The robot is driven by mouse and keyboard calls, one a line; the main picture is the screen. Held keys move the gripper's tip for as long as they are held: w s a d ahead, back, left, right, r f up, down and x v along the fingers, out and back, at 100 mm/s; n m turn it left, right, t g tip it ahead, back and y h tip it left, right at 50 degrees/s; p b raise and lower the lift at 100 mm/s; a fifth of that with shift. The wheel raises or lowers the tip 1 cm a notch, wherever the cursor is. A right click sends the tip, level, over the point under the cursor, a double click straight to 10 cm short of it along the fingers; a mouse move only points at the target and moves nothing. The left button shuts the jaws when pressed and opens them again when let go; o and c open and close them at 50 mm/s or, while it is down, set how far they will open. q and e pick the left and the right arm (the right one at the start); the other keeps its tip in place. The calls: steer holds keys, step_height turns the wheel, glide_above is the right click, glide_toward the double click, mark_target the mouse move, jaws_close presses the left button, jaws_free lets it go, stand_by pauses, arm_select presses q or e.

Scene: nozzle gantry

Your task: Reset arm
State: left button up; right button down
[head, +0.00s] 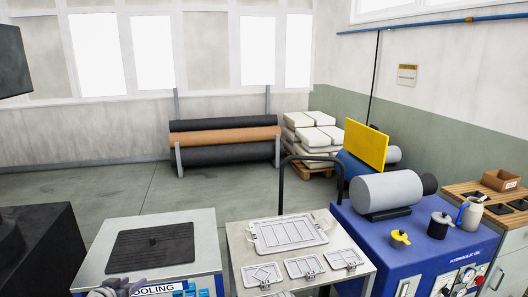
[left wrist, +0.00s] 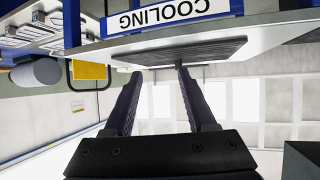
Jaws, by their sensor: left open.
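My left gripper (head: 117,288) shows at the bottom edge of the head view, at the front of the cooling station (head: 200,222). Only a small part of it is seen there. In the left wrist view my left gripper (left wrist: 157,72) is open, with two dark fingers apart and nothing between them. That view is upside down, with the COOLING label (left wrist: 168,14) near the top. A dark ribbed plate (head: 130,253) with a small knob (head: 152,240) lies on the station's light top. My right gripper is in neither view.
A light table with metal mould plates (head: 289,233) stands right of the cooling station. A blue hydraulic unit (head: 365,240) with a grey cylinder is further right, beside a wooden-topped bench (head: 465,190). Fabric rolls (head: 225,136) and stacked sacks (head: 310,135) are at the back. Floor behind is free.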

arm_select(q)
steer(key=s+d+f+m+g+h, duration=0.2)
steer(key=d+f+g, duration=0.15)
steer(key=d, duration=0.75)
steer(key=s+d+f+m+g+h, duration=0.1)
steer(key=d+f+g, duration=0.3)
steer(key=d, duration=0.6)
steer(key=s+d+f+g+y+b, duration=0.1)
steer(key=s+d+f+g+y, duration=0.3)
steer(key=s+d, duration=0.7)
steer(key=shift+s+d+f+m+g+y, duration=0.35)
steer(key=shift+s+f+g, duration=0.2)
steer(key=shift+s, duration=0.25)
steer(key=shift+a, duration=0.1)
